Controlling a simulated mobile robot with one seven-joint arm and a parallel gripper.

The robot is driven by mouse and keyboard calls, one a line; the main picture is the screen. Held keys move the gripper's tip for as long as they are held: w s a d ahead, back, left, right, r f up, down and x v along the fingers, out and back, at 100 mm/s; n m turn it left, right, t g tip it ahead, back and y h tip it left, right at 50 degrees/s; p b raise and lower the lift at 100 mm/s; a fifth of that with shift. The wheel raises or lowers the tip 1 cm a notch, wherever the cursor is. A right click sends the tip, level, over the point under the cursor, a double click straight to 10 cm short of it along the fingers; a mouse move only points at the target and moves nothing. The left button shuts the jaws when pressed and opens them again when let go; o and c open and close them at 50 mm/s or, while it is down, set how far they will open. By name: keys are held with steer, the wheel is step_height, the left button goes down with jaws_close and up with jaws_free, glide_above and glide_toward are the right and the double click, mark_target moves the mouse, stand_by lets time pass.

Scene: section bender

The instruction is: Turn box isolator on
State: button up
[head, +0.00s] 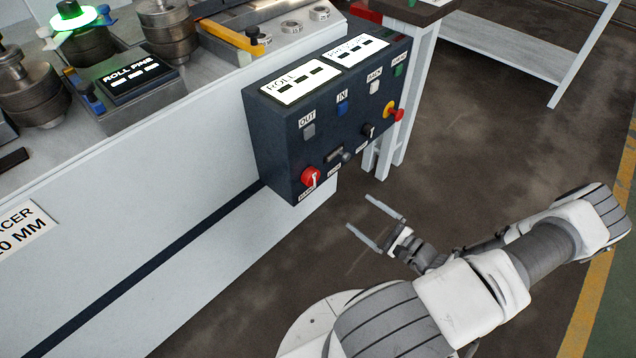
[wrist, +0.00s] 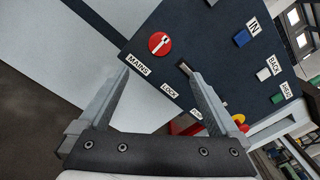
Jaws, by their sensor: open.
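The box isolator is a round red rotary switch (head: 310,177) with a white bar, low on the left of the dark control box (head: 268,138). In the wrist view the switch (wrist: 159,43) sits above the label MAINS, its white bar slanted across the red disc. My gripper (head: 357,211) is open and empty, in the air to the lower right of the switch in the head view. In the wrist view my gripper (wrist: 160,72) has its fingers spread below the switch, apart from it. Nothing hides the switch.
Beside the switch are a small metal lock fitting (head: 341,155) and a black knob (head: 368,131). A red and yellow stop button (head: 394,114) and several coloured push buttons are on the same face. A white table leg (head: 398,128) stands behind.

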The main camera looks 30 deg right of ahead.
mark_target(314, 179)
steer(key=b+x, duration=0.4)
steer(key=x, duration=1.3)
steer(key=shift+w, duration=0.1)
steer(key=shift+a, duration=0.1)
steer(key=c, duration=1.4)
steer(key=shift+o, duration=0.2)
